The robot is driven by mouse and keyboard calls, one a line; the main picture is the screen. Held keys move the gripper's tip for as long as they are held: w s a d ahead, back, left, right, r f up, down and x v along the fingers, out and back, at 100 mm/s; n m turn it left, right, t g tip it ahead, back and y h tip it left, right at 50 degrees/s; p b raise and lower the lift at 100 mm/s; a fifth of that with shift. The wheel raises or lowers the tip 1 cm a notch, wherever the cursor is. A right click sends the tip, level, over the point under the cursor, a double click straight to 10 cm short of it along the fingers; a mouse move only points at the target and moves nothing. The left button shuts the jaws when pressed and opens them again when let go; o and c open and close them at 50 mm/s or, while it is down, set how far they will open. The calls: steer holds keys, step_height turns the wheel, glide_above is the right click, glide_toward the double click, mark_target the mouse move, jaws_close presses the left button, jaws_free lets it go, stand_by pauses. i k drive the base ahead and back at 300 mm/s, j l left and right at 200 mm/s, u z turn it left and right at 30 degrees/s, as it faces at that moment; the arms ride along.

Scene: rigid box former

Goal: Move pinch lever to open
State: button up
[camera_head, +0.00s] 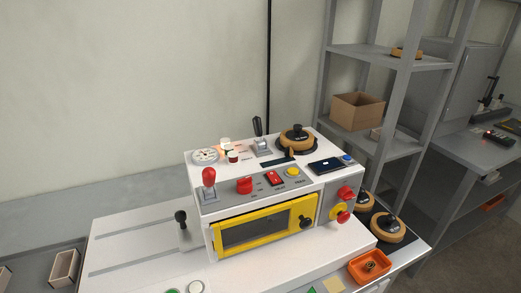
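The white box-former machine (197,209) stands on a white bench. Several lever-like controls show, and I cannot tell which is the pinch lever. A red-knobbed lever (209,177) stands upright on the grey panel at the front left. A black-handled lever (258,128) rises from a grey bracket on the top, tilted slightly left. A black-knobbed lever (182,218) stands at the machine's left side by the slotted bench surface. No labels are readable. My gripper is out of view.
The yellow-framed door (232,219) is shut at the front. Red and yellow knobs (342,206) stick out at the right front. An orange tray (370,267) and tape rolls (387,228) lie to the right. A grey shelf (372,56) stands behind right. The bench left of the machine is mostly clear.

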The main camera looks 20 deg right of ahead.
mark_target(258, 128)
steer(key=i+j, duration=0.15)
steer(key=j, duration=0.25)
steer(key=i+j, duration=0.2)
steer(key=j, duration=0.2)
steer(key=i+j, duration=0.15)
steer(key=j, duration=0.25)
steer(key=i+j, duration=0.15)
steer(key=j, duration=0.25)
steer(key=i+j+u, duration=0.1)
steer(key=j, duration=0.3)
steer(key=i+j, duration=0.25)
steer(key=j, duration=0.15)
steer(key=i+j, duration=0.15)
steer(key=j, duration=0.2)
